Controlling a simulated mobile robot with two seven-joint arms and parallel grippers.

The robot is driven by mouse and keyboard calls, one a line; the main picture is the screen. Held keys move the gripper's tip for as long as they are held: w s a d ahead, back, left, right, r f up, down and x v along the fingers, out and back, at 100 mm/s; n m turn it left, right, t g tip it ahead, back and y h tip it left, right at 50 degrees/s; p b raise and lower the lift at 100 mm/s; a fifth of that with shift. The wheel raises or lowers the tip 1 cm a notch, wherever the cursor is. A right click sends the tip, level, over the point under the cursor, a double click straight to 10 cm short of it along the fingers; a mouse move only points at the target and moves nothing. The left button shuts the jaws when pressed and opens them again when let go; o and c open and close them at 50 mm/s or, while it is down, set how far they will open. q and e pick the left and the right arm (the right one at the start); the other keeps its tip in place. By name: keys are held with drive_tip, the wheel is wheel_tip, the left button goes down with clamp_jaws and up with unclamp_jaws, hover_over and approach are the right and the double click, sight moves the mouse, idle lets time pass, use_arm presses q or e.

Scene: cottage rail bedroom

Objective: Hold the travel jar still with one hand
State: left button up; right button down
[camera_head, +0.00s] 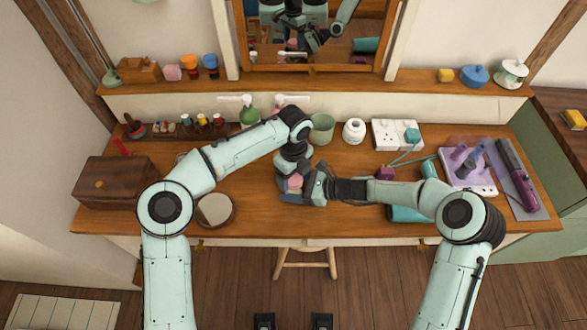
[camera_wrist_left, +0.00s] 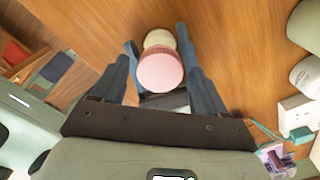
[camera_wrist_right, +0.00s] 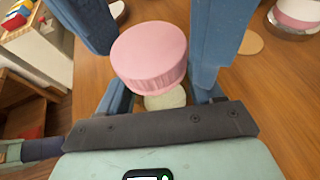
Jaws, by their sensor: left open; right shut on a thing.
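The travel jar (camera_head: 295,182), with a pink lid and a pale body, stands on the wooden desk. My right gripper (camera_head: 303,190) comes in from the right and is shut on the jar's body. In the right wrist view the jar's pink lid (camera_wrist_right: 150,55) shows above the pale body. My left gripper (camera_head: 289,184) is open and points down over the jar. In the left wrist view its blue fingers stand on either side of the pink lid (camera_wrist_left: 160,72); contact cannot be told. The grippers hide much of the jar in the head view.
A round pale-topped dish (camera_head: 215,209) and a wooden box (camera_head: 115,184) are to the left. A green cup (camera_head: 321,128), a white jar (camera_head: 353,130) and a socket block (camera_head: 390,133) stand behind. A teal cylinder (camera_head: 404,214) lies right, partly behind my right arm.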

use_arm(q)
drive_tip(key=c, duration=1.1)
drive_tip(key=n, duration=2)
drive_tip(key=shift+r, duration=0.2)
drive_tip(key=shift+r, duration=0.95)
